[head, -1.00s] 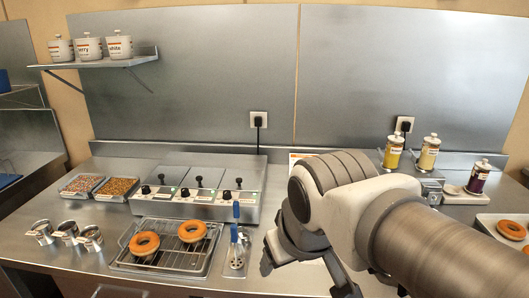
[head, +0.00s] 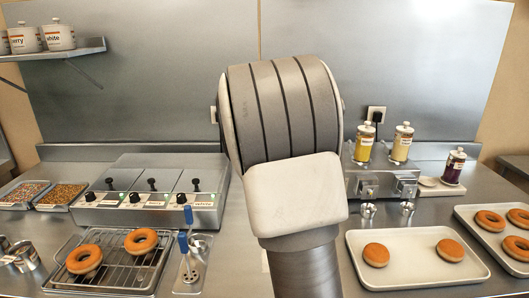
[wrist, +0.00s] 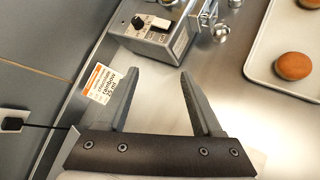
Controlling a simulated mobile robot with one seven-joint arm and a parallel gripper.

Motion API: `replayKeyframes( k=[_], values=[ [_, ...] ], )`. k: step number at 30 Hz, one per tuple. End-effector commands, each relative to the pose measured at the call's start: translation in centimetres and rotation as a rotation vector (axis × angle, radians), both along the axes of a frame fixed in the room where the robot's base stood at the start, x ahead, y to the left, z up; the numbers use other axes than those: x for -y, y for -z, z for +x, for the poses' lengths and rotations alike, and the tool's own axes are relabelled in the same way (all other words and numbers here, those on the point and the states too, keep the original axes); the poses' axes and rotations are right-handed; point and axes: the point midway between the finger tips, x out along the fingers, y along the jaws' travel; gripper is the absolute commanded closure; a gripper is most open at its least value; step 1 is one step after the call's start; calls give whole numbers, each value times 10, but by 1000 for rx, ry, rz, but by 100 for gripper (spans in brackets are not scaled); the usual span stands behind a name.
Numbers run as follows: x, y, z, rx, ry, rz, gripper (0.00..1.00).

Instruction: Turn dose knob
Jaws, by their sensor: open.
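A grey metal dispenser box (wrist: 152,38) shows at the top of the wrist view. In the head view my arm's grey-and-white links hide the gripper.
A printed card (wrist: 101,84) stands left of my fingers. A purple jar (head: 454,166) is to the right. A three-lever unit (head: 150,190) stands left.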

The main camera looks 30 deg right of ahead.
Motion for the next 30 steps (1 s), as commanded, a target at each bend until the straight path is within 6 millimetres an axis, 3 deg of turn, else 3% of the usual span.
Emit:
replayKeyframes(
  k=[3, 9, 20, 30],
  values=[
    [28, 16, 27, -155, -92, -152, 33],
    [54, 27, 58, -345, -203, -330, 33],
    [81, 38, 74, -426, -244, -397, 33],
    [146, 66, 91, -422, -242, -394, 33]
  ],
)
